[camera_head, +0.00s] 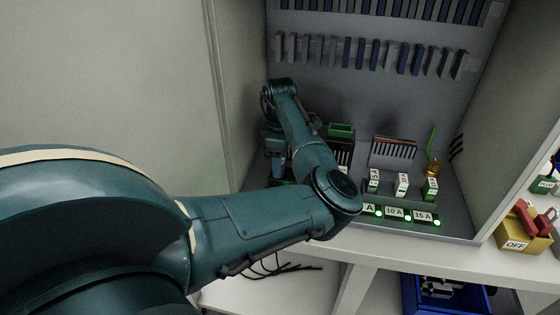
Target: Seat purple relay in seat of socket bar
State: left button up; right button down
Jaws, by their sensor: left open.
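My left arm reaches from the left into the open grey cabinet. My left gripper (280,158) points down at the cabinet's left side, partly hidden behind my own forearm. It is open. A small bluish-purple patch shows at the gripper's fingers; I cannot tell whether it is the purple relay. A dark piece with a green edge (278,182) lies low beneath the gripper, mostly covered by my arm; I cannot tell whether it is the socket bar or where its seat is. My right gripper is not in view.
Labelled modules (402,184) stand behind a strip with lit green lamps (396,213). A finned block (393,149) and a green-topped block (341,131) stand farther back. A yellow OFF box (522,230) is at the right, a blue bin (445,297) below. Cabinet walls flank the arm.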

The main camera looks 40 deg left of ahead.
pick_arm(q)
notch_tip(320, 180, up, 12)
dwell(0.4)
dwell(0.5)
